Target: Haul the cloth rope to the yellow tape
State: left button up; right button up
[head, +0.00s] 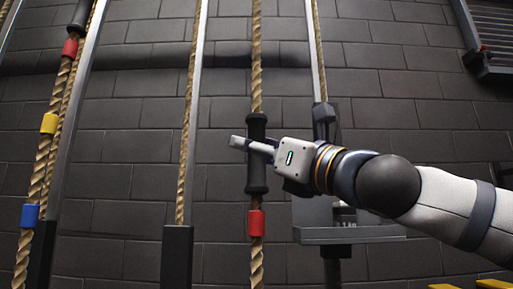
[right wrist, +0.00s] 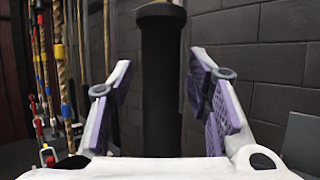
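A tan twisted rope (head: 257,70) hangs in the middle of the head view. It carries a black handle (head: 257,183) with a red tape band (head: 256,223) below it. My right gripper (head: 252,147) is at the handle's upper part. In the right wrist view the handle (right wrist: 162,90) stands upright between the purple-padded fingers, with gaps on both sides, so the gripper is open around it. A yellow tape band (head: 49,123) is on a thicker rope (head: 40,165) at the far left, between a red band (head: 70,48) and a blue band (head: 30,215). My left gripper is out of view.
Metal posts (head: 195,110) stand beside the ropes, and another thin rope (head: 187,130) hangs left of the handle. A grey plate or ledge (head: 350,235) is behind my right arm. A dark brick wall (head: 400,85) fills the background.

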jog(key=v, duration=1.2)
dwell(0.5)
